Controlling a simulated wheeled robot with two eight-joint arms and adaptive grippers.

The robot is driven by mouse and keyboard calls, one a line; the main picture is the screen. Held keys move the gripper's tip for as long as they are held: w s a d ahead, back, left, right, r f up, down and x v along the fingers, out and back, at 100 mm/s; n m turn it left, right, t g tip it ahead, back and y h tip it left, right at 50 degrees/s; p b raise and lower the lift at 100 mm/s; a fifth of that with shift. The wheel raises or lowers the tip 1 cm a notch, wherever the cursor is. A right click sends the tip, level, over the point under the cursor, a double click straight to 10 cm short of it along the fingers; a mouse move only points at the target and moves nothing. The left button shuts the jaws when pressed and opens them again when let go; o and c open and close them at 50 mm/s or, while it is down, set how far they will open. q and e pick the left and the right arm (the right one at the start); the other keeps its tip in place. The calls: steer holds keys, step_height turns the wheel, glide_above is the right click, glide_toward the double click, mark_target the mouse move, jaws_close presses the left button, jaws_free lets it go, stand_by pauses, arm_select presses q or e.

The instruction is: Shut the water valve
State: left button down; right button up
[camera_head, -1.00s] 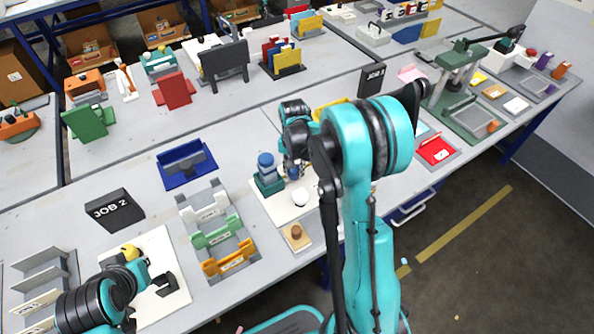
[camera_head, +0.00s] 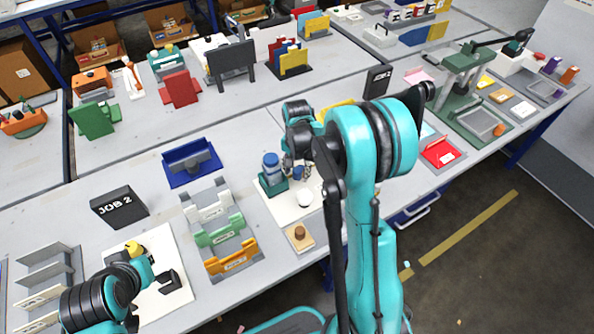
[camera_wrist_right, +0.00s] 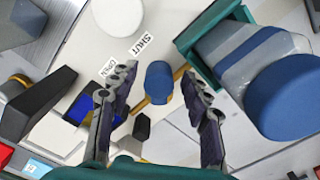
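A small blue knob (camera_wrist_right: 159,82) stands on the white board (camera_head: 291,209), near SHUT (camera_wrist_right: 143,43) and OPEN (camera_wrist_right: 108,68) labels. A tan bar (camera_wrist_right: 140,106) shows beside the knob. In the head view the blue knob (camera_head: 298,172) is just under my right gripper (camera_head: 297,163). In the right wrist view my right gripper (camera_wrist_right: 158,78) is open, with the knob between its fingers and gaps on both sides.
A blue-capped bottle (camera_head: 270,164) in a teal holder stands close beside the right gripper; it is large in the wrist view (camera_wrist_right: 245,70). A white round piece (camera_head: 305,198) and a wooden block with a knob (camera_head: 299,236) are nearer the front edge. Coloured racks (camera_head: 221,226) stand left.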

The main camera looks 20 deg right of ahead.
mark_target(297, 170)
steer(key=shift+r, duration=0.1)
step_height(297, 170, up, 12)
stand_by(0.5)
stand_by(0.4)
steer(key=s+a+r+n+t, duration=0.1)
steer(key=s+a+n+t, duration=0.2)
steer(key=s, duration=0.6)
steer(key=s+a+r+n+t, duration=0.2)
steer(key=s+a+n+t, duration=0.2)
steer(key=s, duration=0.5)
steer(key=shift+s+a+n, duration=0.25)
steer(key=shift+a+n, duration=0.85)
steer(key=shift+n, duration=0.7)
